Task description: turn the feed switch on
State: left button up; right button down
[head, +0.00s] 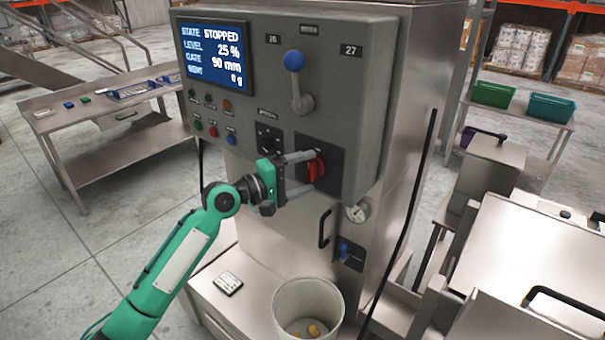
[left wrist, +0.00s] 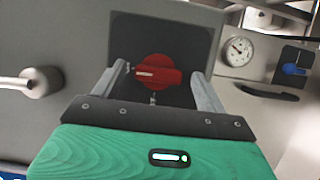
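The feed switch looks to be the red rotary knob (head: 316,167) on a dark square plate, low on the right of the grey control panel (head: 262,106). In the left wrist view the red knob (left wrist: 158,75) has a white line pointing left in that picture. My left gripper (head: 304,172) is open, its two grey fingers reaching toward the plate. In the left wrist view the fingers (left wrist: 156,90) stand on either side of the knob, apart from it. Contact is not visible. The panel screen (head: 214,55) reads STOPPED, level 25 %, gate 90 mm. My right gripper is out of view.
A blue-ball lever (head: 297,82) sits above the knob, and small coloured buttons (head: 213,131) to its left. A gauge (head: 355,212) and a black handle (head: 324,229) are below. A bucket (head: 308,305) stands beneath. A bench (head: 117,127) is at left.

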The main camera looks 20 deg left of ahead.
pick_arm(q)
jog(key=shift+a, duration=0.1)
jog(key=shift+s+a+f, duration=0.1)
jog(key=shift+s+a, duration=0.1)
jog(key=shift+s, duration=0.05)
jog(key=b+v, duration=0.5)
jog(key=v, duration=0.8)
jog(key=shift+b, duration=0.35)
jog(key=shift+s, duration=0.1)
